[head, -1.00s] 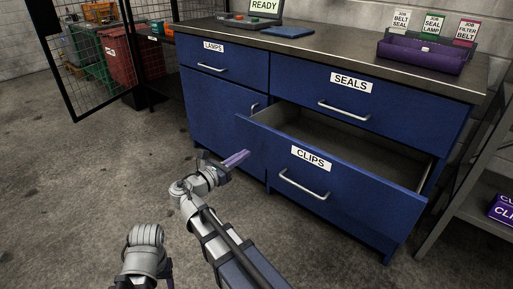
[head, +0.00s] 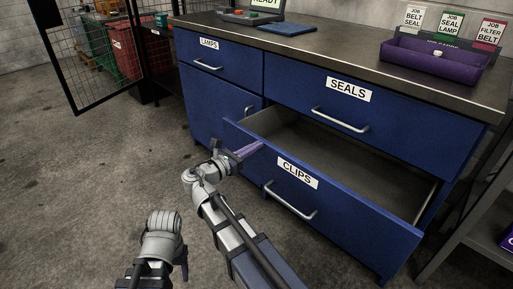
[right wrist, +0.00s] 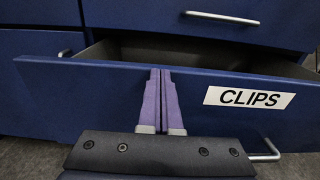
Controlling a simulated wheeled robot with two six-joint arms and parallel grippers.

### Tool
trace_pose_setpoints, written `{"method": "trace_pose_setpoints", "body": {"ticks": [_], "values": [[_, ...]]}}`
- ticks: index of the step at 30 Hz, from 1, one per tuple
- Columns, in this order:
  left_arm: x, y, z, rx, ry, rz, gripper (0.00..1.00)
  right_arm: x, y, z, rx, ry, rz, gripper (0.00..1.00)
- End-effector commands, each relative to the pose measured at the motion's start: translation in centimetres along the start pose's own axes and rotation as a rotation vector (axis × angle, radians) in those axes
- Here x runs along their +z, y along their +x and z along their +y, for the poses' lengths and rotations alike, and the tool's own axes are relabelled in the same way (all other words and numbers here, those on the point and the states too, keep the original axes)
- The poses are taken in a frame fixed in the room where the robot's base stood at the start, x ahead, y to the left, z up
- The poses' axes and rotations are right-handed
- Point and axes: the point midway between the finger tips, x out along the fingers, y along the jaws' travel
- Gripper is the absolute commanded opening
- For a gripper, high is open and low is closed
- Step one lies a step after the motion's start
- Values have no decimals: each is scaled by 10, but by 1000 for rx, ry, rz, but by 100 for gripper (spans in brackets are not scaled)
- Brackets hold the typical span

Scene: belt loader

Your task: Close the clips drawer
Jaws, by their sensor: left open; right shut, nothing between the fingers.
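The clips drawer (head: 340,205) stands pulled well out of the blue cabinet, below the seals drawer; its inside looks empty where visible. It also shows in the right wrist view (right wrist: 90,105), with its white CLIPS label (right wrist: 249,98) and bar handle. My right gripper (head: 250,148) has its purple fingers shut and empty at the drawer front, left of the label. In the right wrist view its fingertips (right wrist: 160,72) overlap the front's top edge; I cannot tell whether they touch. My left gripper (head: 183,264) is low at the left, away from the drawer, with its fingers mostly hidden.
The seals drawer (head: 340,105) and lamps drawer (head: 212,62) are shut. A purple tray (head: 430,66) with job cards and a blue flat item (head: 287,29) lie on the cabinet top. A grey shelf (head: 487,235) stands at right. Floor at left is clear.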

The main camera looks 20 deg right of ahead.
Motion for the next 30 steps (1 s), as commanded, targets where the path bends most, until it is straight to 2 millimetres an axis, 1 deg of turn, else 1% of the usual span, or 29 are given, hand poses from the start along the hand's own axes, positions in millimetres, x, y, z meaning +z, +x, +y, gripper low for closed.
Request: {"method": "trace_pose_setpoints", "body": {"ticks": [10,14,17,20,24,30], "values": [[0,0,0,0,0,0,58,0,1,0,0,0,0,0],[0,0,0,0,0,0,58,0,12,0,-4,0,0,0],[0,0,0,0,0,0,58,0,31,0,-6,0,0,0],[0,0,0,0,0,0,58,0,57,0,-7,0,0,0],[0,0,0,0,0,0,58,0,100,0,-7,0,0,0],[0,0,0,0,0,0,58,0,156,1,-6,0,0,0]]}}
